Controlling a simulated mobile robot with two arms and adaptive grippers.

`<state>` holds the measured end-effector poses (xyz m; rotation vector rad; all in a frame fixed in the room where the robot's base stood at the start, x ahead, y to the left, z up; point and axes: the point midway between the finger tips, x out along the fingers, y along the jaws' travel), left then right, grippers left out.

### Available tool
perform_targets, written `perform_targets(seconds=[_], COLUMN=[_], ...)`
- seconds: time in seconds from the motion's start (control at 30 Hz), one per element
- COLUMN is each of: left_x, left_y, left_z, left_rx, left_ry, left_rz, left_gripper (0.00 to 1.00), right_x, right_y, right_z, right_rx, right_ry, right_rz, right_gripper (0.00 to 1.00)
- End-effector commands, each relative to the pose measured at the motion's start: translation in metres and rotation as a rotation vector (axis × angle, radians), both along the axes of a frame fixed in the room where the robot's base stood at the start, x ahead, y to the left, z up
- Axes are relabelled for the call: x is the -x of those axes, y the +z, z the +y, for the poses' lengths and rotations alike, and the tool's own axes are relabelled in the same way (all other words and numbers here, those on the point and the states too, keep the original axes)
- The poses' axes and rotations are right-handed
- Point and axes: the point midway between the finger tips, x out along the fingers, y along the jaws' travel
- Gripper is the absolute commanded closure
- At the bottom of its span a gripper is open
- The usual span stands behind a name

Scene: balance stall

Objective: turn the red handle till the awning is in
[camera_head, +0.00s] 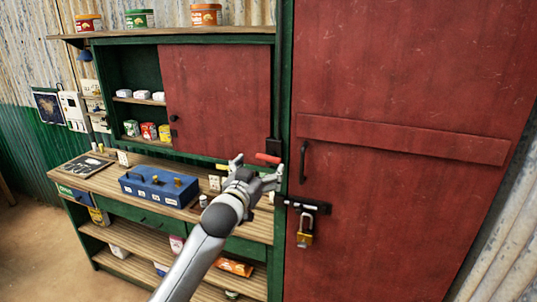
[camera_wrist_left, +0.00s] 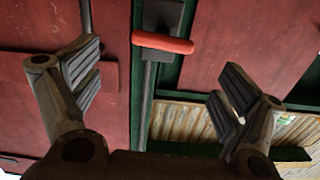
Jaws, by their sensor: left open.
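The red handle (camera_head: 267,159) is a short red grip on a dark crank mount (camera_head: 274,147), fixed to the green post between the stall counter and the red door. In the left wrist view the red handle (camera_wrist_left: 162,43) lies nearly level, ahead of and between my open fingers. My left gripper (camera_head: 256,172) is open and empty just below the handle, apart from it. It also shows in the left wrist view (camera_wrist_left: 160,80) with its fingers spread wide. The awning is not in view. My right gripper is not in view.
Right of the handle is a red door (camera_head: 400,150) with a black pull (camera_head: 304,162), a bolt and a brass padlock (camera_head: 305,238). A blue cash box (camera_head: 158,187) stands on the wooden counter. A red sliding panel (camera_head: 220,98) closes part of the shelf behind.

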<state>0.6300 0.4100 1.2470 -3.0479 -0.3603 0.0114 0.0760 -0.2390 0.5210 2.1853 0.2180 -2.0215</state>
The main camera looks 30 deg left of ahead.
Motion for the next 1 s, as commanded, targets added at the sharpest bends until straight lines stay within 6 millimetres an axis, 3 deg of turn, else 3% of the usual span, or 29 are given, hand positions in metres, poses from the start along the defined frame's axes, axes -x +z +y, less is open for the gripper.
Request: perform_targets(seconds=[0.3,0.5,1.0], left_x=[-0.046,-0.065,-0.074], left_y=[0.003,0.002,0.000], left_z=[0.011,0.016,0.018], left_rx=[0.003,0.003,0.003], left_ry=[0.001,0.001,0.000], left_rz=[-0.001,0.000,-0.002], left_gripper=[0.07,0.07,0.08], right_x=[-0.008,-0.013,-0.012], right_y=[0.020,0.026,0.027], right_z=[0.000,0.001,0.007], right_rx=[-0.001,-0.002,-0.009], right_ry=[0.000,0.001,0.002], right_rz=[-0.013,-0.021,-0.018], right_gripper=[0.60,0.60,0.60])
